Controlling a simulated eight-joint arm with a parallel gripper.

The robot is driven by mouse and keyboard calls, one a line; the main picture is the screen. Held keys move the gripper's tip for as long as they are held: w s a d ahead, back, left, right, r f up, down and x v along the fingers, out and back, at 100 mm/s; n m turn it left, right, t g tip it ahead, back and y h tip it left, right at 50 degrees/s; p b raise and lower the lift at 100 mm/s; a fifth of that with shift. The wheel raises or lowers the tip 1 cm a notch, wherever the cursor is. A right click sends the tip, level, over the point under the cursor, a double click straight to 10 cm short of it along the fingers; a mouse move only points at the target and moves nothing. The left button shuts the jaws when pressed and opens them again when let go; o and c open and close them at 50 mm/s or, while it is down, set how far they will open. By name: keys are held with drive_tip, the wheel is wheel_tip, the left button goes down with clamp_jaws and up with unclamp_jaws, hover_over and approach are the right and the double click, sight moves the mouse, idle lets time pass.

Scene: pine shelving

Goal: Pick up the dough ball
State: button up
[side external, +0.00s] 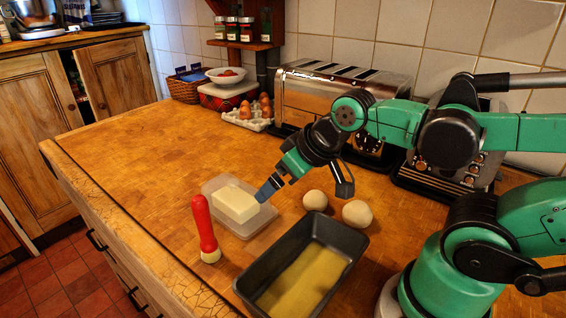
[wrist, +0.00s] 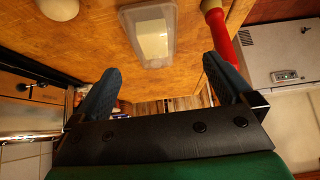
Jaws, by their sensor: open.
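Two pale round balls that look like dough sit side by side on the wooden counter in the side view, one on the left (side external: 315,200) and one on the right (side external: 357,213). I cannot tell them apart by kind. One pale ball (wrist: 58,8) shows at the top left of the wrist view, cut by the edge. My gripper (side external: 267,190) is left of the balls in the side view, in front of or above the butter tub. In the wrist view my gripper (wrist: 161,63) has its fingers wide apart with nothing between them.
A clear tub (side external: 238,230) holds a butter block (side external: 236,204). A dark loaf tin (side external: 343,259) lies in front of the balls. A toaster (side external: 320,95) and egg carton (side external: 246,121) stand behind. The counter's left is clear.

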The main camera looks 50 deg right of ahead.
idle(0.3)
drive_tip(key=m+g, duration=0.7)
drive_tip(key=m, duration=0.2)
approach(360, 205)
drive_tip(key=f, duration=0.5)
drive_tip(key=shift+w+a+f, duration=0.1)
drive_tip(key=shift+w, duration=0.2)
drive_tip(key=shift+s+f, duration=0.15)
drive_tip(key=shift+f, duration=2.7)
drive_tip(key=c, duration=0.5)
